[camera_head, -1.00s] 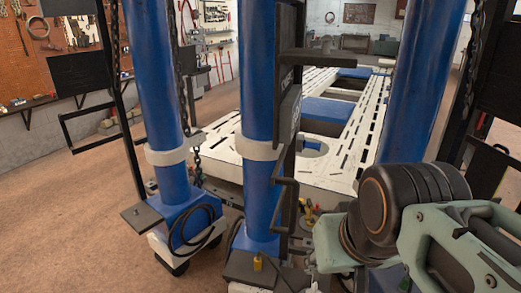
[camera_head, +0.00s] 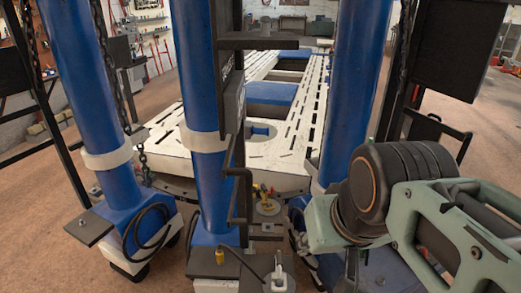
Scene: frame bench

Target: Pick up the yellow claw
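Small yellow pieces (camera_head: 262,190) with a bit of red lie on a round plate low behind the middle blue column. They are too small to tell whether one is the yellow claw. Another small yellow piece (camera_head: 219,256) sits at the foot of that column. My arm, in pale green and black, fills the lower right. Its fingertips do not show, so the gripper's state and grasp are hidden. The arm is to the right of both yellow spots and apart from them in the picture.
Three blue columns (camera_head: 204,105) stand close in front, with black brackets and a hanging chain (camera_head: 130,120). A long white slotted frame bench (camera_head: 305,110) runs back behind them. A black cable (camera_head: 150,228) loops at the left foot. Brown floor (camera_head: 45,220) is open at left.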

